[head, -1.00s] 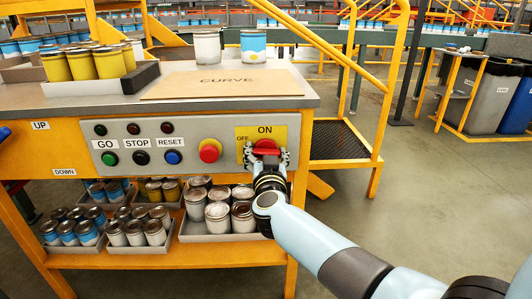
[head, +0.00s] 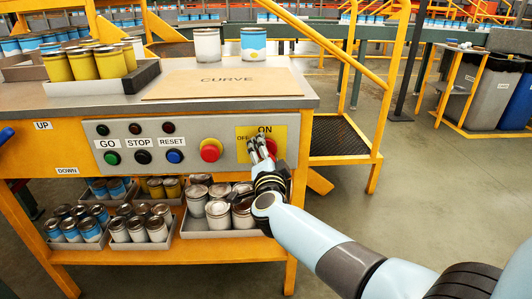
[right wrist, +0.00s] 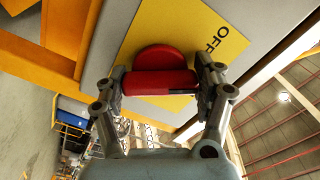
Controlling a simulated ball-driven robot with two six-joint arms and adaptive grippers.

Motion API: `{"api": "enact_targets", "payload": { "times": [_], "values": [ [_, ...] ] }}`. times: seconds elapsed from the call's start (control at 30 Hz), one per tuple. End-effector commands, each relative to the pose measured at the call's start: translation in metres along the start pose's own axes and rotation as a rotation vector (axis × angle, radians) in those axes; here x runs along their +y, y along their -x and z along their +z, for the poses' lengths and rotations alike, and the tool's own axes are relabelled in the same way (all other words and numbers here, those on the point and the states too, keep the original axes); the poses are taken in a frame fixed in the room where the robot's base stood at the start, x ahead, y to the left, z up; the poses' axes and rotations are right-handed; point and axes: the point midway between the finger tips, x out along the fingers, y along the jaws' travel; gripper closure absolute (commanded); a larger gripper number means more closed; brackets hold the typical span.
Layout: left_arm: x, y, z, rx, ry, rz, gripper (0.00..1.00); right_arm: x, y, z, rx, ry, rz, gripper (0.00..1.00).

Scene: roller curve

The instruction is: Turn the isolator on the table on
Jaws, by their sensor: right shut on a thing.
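The isolator is a red rotary handle (head: 271,148) on a yellow plate (head: 243,133) marked ON at the top and OFF at its left, on the right end of the table's control panel. My right gripper (head: 263,152) is at the handle, and its fingers partly hide it. In the right wrist view the red handle (right wrist: 160,82) lies between the two fingers of my right gripper (right wrist: 160,85), which are closed on its ends. The plate (right wrist: 195,45) shows behind it with the word OFF. In the head view the handle looks turned towards upright. My left gripper is out of view.
A red push button (head: 211,149) sits left of the isolator, with GO, STOP and RESET buttons (head: 143,157) further left. Trays of cans (head: 218,211) stand on the shelf below. A yellow stair rail (head: 383,100) rises at the right.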

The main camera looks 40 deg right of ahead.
Motion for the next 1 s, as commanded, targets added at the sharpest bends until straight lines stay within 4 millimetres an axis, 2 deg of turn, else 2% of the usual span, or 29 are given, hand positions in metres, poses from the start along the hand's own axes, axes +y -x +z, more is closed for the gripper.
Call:
{"api": "enact_targets", "payload": {
  "times": [0.5,1.0],
  "values": [
    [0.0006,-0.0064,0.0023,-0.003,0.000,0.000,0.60,0.0020,0.0007,0.0007,0.000,-0.432,0.002,0.63],
    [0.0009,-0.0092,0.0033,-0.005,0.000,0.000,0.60,0.0019,0.0008,0.0006,-0.001,-0.594,0.003,0.63]
  ]
}}
